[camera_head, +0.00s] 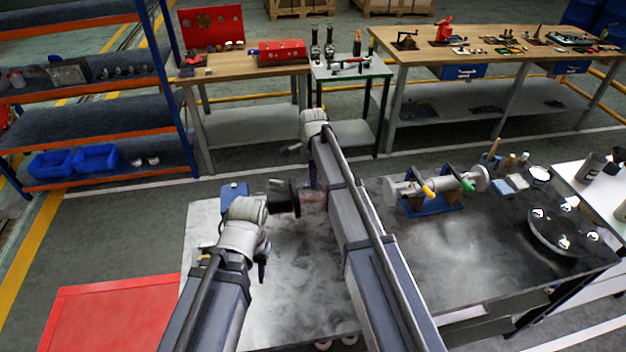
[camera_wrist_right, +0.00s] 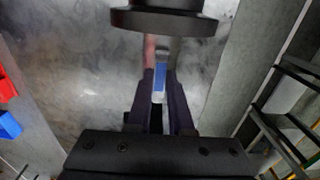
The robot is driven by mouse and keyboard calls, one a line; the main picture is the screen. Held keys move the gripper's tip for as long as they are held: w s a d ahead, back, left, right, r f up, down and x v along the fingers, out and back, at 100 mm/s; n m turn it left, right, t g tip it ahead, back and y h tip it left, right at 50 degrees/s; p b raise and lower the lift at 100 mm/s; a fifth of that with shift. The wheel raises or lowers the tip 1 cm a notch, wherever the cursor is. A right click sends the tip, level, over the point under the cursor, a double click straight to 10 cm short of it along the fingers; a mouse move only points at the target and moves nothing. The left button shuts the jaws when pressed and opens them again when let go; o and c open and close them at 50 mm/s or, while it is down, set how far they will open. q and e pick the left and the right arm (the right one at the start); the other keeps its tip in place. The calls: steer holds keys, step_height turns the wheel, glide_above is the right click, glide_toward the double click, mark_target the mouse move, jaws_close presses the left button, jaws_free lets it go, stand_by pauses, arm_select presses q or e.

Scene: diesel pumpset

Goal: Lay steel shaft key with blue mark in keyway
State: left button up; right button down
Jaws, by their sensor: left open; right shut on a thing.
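The steel key with a blue mark (camera_wrist_right: 160,76) is between the dark fingers of my right gripper (camera_wrist_right: 160,100), which is shut on it. In the head view my right arm hides its gripper and the key. My left gripper (camera_head: 312,200) is open, beside my right arm above the left part of the table. A dark round part and two strips, one reddish, at the top of the right wrist view appear to be my left gripper, close to the key's far end. A grey shaft (camera_head: 405,188) lies on blue supports (camera_head: 432,205) at the table's right half; its keyway is not discernible.
A dark round tray (camera_head: 545,245) with shiny parts is on the right of the grey table (camera_head: 470,255). Bottles and small items stand behind it. A blue object (camera_head: 232,192) is at the back left edge. The table's front middle is clear.

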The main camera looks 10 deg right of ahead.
steer(key=shift+f+b, duration=0.8)
stand_by(0.4)
steer(key=c, duration=0.7)
jaws_free()
steer(key=shift+c, duration=0.2)
steer(key=shift+r, duration=0.15)
step_height(320, 180, up, 8)
steer(key=p, duration=0.8)
steer(key=shift+f, duration=0.2)
